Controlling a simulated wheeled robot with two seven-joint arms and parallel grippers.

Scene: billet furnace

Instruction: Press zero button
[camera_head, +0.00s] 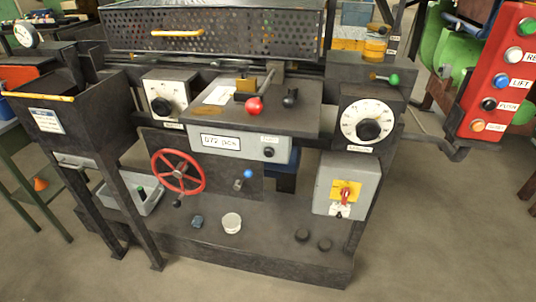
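A grey readout box (215,149) sits at the front of the machine, below its dark sloping top. Its white display (221,142) shows dark characters that look like "072" followed by blurred marks. To the right of the display is a small dark round button (268,152) under a small label (269,139). The label is too small to read for certain, so I cannot tell if it says zero. Neither of my grippers is in view, and nothing covers the box or its button.
A lever with a red ball (254,105) and a dark knob (290,98) stand above the box. A red handwheel (178,172) and a blue-tipped lever (245,177) are below. Dials flank it. A red button panel (497,75) hangs right.

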